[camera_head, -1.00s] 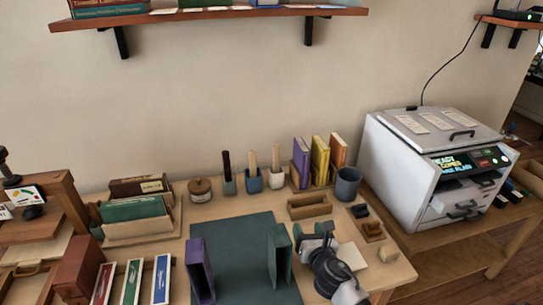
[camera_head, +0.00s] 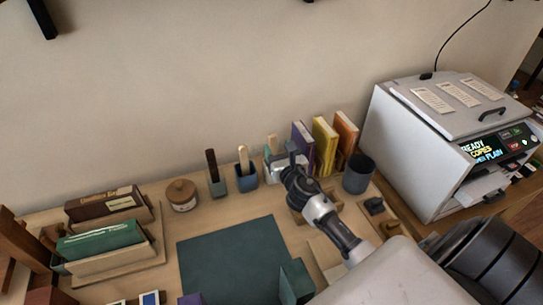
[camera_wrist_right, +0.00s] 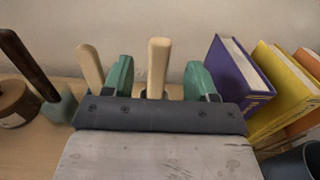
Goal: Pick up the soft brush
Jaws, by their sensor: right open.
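Three brush handles stand in small cups along the wall. The dark handle (camera_head: 211,163) is in a green cup, and a pale wooden handle (camera_head: 243,157) is in a blue cup (camera_head: 246,179). The right one, in a whitish cup, is mostly hidden by my right gripper (camera_head: 284,150) in the head view. In the right wrist view its pale handle (camera_wrist_right: 158,62) stands upright between the two green fingertips, which are open and apart. The blue cup's handle (camera_wrist_right: 90,66) is just outside the left finger. I cannot tell which brush is the soft one. My left gripper is not in view.
Purple, yellow and orange books (camera_head: 323,146) stand close right of the gripper, with a dark grey cup (camera_head: 358,173) beside them. A lidded jar (camera_head: 182,195) is to the left. A green mat (camera_head: 235,255) covers the middle. A white copier (camera_head: 430,150) stands at right.

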